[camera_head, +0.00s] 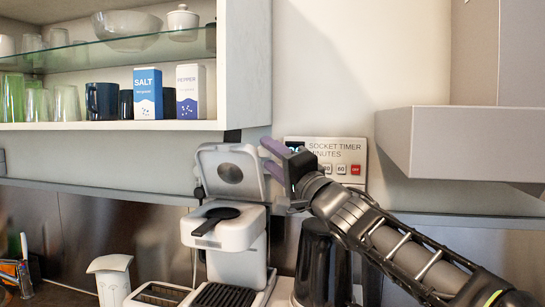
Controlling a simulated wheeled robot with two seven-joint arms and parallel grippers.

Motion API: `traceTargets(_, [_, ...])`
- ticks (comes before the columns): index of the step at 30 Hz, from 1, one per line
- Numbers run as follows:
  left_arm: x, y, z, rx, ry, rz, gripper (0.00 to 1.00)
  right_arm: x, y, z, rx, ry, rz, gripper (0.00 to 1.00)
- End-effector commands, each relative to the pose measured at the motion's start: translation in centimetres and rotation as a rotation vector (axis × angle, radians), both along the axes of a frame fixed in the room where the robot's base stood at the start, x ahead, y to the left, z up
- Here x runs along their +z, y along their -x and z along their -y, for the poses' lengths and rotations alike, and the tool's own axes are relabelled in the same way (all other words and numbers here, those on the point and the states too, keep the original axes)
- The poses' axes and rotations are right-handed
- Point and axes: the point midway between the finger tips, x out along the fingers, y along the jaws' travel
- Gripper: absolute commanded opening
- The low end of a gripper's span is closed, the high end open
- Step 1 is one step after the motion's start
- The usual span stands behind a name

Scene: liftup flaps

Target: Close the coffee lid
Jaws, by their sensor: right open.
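The white coffee machine (238,232) stands on the counter in the middle of the head view. Its lid (231,172) is raised, tilted up at the back of the machine, with a round disc on its inner face. A black part with a handle (215,220) lies in the open top. My right gripper (267,158) comes in from the right. Its two purple fingers are apart and empty, close to the upper right edge of the raised lid. I cannot tell whether they touch it. My left gripper is not in view.
A shelf (120,126) with glasses, mugs and salt and pepper boxes (148,93) hangs at the upper left. A socket timer (343,158) is on the wall behind my right gripper. A dark container (315,258) stands right of the machine. A grey hood (460,145) juts out at right.

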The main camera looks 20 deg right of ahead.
Motion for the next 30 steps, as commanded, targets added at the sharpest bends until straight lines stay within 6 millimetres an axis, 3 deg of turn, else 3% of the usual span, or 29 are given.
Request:
traceTargets(2, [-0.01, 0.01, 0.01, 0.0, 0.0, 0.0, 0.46, 0.0, 0.02, 0.01, 0.0, 0.0, 0.0, 0.44])
traceTargets(18, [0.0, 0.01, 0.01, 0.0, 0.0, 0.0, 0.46, 0.0, 0.03, 0.04, 0.0, 0.0, 0.0, 0.0])
traceTargets(30, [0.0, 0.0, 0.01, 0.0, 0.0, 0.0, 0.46, -0.03, 0.03, 0.05, 0.0, 0.0, 0.0, 0.0])
